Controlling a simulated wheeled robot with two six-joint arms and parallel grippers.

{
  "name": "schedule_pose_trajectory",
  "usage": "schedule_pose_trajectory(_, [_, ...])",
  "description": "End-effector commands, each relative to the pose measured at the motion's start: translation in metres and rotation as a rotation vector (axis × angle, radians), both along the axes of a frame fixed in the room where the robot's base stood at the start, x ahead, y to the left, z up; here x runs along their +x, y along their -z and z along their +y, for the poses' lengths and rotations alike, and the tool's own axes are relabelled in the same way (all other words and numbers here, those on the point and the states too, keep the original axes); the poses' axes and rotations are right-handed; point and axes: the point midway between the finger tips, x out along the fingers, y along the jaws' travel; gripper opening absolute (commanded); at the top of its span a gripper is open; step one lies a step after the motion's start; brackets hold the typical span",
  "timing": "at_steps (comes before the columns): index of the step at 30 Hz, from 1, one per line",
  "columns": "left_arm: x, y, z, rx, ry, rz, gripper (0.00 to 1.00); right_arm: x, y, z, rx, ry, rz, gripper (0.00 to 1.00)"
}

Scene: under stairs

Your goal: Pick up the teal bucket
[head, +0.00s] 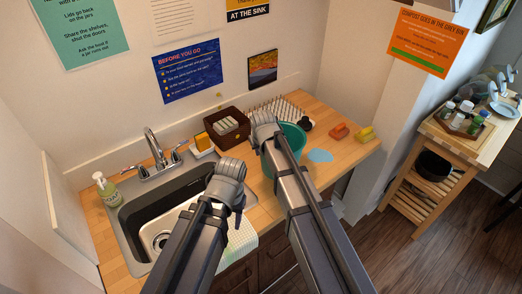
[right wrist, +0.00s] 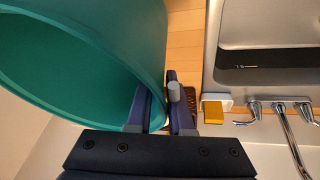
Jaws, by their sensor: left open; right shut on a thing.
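The teal bucket (head: 293,137) is at the middle of the wooden counter in the head view, partly hidden behind my right arm. In the right wrist view the bucket (right wrist: 150,50) fills the upper left, with its open mouth toward the lower left. My right gripper (right wrist: 161,105) is shut on its wall near the rim, one finger on each side. Whether the bucket touches the counter is hard to tell. My left gripper (head: 239,203) is open and empty near the sink's right side, its fingers mostly hidden by its wrist.
The sink (head: 165,215) with its faucet (head: 154,146) lies left. A brown basket (head: 227,127), a sponge holder (head: 201,144) and a drying rack (head: 280,108) stand behind. A light-blue cloth (head: 320,155), an orange item (head: 339,131) and a yellow item (head: 365,134) lie right of the bucket.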

Motion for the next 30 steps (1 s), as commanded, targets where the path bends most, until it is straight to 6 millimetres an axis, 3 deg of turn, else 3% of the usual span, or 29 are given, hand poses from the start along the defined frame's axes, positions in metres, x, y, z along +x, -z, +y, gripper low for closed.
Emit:
schedule_pose_trajectory(1, [0.000, -0.010, 0.000, 0.000, -0.001, 0.000, 0.50, 0.000, -0.011, 0.000, -0.001, -0.001, -0.001, 0.00])
schedule_pose_trajectory(12, [0.000, -0.041, 0.000, -0.001, -0.006, 0.000, 0.50, 0.000, -0.041, 0.000, -0.001, -0.001, -0.001, 0.00])
schedule_pose_trajectory(30, [0.000, -0.051, 0.000, -0.001, -0.006, 0.001, 0.50, 0.000, -0.051, 0.000, -0.001, -0.001, -0.001, 0.00])
